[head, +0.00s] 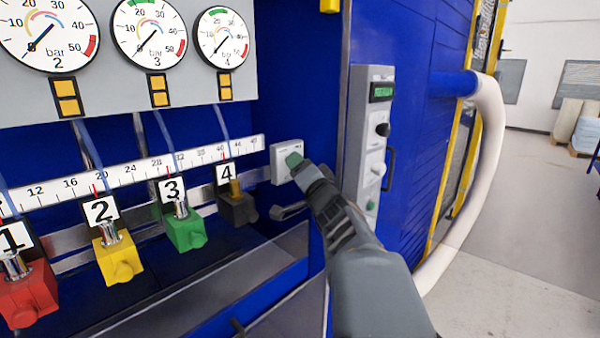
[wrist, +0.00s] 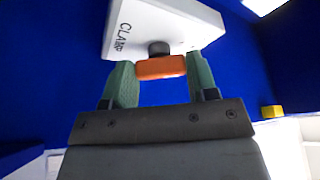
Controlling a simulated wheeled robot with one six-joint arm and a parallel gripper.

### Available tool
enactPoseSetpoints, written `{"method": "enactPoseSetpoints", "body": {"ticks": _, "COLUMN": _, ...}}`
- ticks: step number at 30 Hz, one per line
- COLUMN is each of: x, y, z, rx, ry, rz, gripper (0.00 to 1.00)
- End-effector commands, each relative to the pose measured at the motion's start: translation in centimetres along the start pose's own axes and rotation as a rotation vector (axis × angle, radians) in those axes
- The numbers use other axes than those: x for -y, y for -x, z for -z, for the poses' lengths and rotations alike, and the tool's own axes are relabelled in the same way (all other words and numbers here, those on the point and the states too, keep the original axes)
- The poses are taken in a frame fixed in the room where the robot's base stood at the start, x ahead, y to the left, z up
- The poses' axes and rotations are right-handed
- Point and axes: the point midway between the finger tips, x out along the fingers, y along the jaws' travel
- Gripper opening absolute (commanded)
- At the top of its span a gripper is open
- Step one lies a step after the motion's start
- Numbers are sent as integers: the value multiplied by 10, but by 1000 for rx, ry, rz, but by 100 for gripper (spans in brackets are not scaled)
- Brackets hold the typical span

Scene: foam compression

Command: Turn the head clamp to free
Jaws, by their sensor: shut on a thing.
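The head clamp is a white box (head: 282,165) on the blue machine, right of the numbered heads in the head view. In the wrist view its white face (wrist: 150,30) carries the letters "CLAMP", partly covered. An orange handle (wrist: 161,67) sits on a dark round knob (wrist: 158,48) below that face. My gripper (wrist: 163,72) has its two green fingers on either side of the orange handle, shut on it. In the head view my gripper (head: 297,163) reaches the white box, and its tip hides the handle there.
Several numbered blocks, red (head: 28,292), yellow (head: 118,260), green (head: 187,232) and black (head: 238,208), stand left along a scale rail (head: 130,172). Pressure gauges (head: 150,35) are above. A grey control panel (head: 372,125) with knobs stands close right of my gripper.

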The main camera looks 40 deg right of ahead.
Motion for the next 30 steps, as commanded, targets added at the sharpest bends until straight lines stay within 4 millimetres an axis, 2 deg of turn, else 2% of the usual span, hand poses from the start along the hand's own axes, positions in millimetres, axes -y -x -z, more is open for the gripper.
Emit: {"method": "enactPoseSetpoints", "body": {"ticks": 30, "x": 13, "y": -4, "z": 8, "rx": 1, "ry": -873, "rz": -366, "gripper": 29}}
